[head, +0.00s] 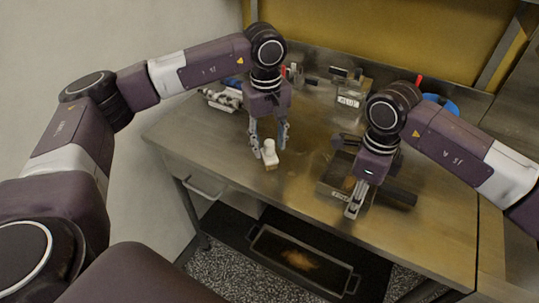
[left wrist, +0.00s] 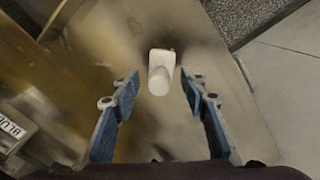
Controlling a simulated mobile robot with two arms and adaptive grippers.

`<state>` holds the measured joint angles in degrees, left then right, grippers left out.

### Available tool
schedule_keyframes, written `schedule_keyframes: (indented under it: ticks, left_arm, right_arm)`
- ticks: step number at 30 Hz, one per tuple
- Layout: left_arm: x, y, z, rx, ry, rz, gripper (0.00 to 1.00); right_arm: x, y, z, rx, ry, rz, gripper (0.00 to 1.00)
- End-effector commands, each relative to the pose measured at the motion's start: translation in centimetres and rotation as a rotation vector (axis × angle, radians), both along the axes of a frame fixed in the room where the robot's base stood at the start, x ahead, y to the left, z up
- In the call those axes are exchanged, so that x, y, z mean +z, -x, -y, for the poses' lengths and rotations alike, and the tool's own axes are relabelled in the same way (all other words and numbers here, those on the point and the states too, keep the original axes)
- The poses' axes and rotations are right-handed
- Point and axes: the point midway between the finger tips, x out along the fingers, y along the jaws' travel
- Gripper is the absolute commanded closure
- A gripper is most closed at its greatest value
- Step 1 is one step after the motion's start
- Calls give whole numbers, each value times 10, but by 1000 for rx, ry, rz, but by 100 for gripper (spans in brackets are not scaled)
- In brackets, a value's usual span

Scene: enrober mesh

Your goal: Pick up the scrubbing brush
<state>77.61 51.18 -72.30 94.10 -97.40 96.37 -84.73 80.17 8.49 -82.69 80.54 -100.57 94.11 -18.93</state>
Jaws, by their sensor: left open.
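The scrubbing brush (head: 269,152) stands on the metal table, near its front left part. It has a white knob-like handle and a thin tan base. In the left wrist view the brush (left wrist: 161,72) shows as a white handle, ahead of the fingertips and midway between them. My left gripper (head: 268,143) is open, pointing down, with its fingers apart and nothing between the pads. In the left wrist view its two blue-padded fingers (left wrist: 160,85) flank the brush without visible contact. My right gripper (head: 354,212) points down near the table's front; its fingers show edge-on.
A dark device (head: 400,192) lies beside my right gripper. A labelled box (head: 350,99) and small fittings stand at the back. A metal part (head: 222,99) lies at the back left, and a blue round item (head: 441,103) at the back right. A dark tray (head: 300,262) sits below the table.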

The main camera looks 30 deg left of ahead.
Motion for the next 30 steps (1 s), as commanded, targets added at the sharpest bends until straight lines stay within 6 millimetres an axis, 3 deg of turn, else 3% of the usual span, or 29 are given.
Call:
schedule_keyframes:
  ticks: [9,21,30]
  left_arm:
    - [-9,0,0,0,1,-1,60]
    - [-8,0,0,1,0,0,100]
    - [-5,-1,0,1,1,2,100]
  right_arm:
    - [0,0,0,0,0,0,60]
    - [0,0,0,0,0,0,60]
    - [0,0,0,0,0,0,60]
